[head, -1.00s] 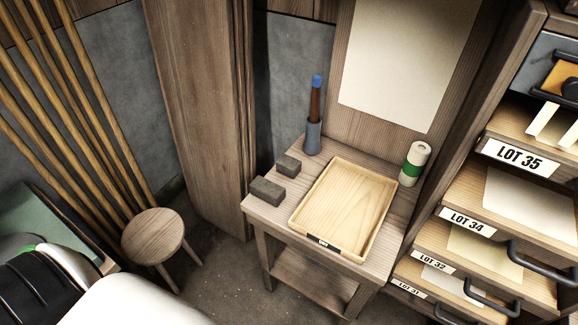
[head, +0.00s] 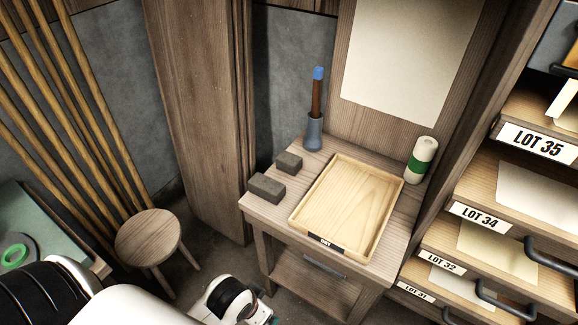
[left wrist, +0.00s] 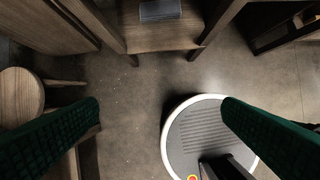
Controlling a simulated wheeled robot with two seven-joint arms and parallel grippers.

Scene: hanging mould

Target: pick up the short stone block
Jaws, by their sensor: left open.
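Two dark grey stone blocks lie apart on the left side of the small wooden table. The short stone block (head: 288,163) is the one farther back; the longer stone block (head: 266,187) is in front of it. My left arm's white and black wrist shows low in the head view, in front of and below the table; its fingertips are not clear there. My right gripper is not in view.
A shallow wooden tray (head: 352,205) fills the table's middle. A blue-grey holder (head: 313,132) with a brush-like stick stands behind the blocks, a white-green roll (head: 420,158) at right. A stool (head: 148,237) stands left, lot-labelled drawers (head: 490,215) right.

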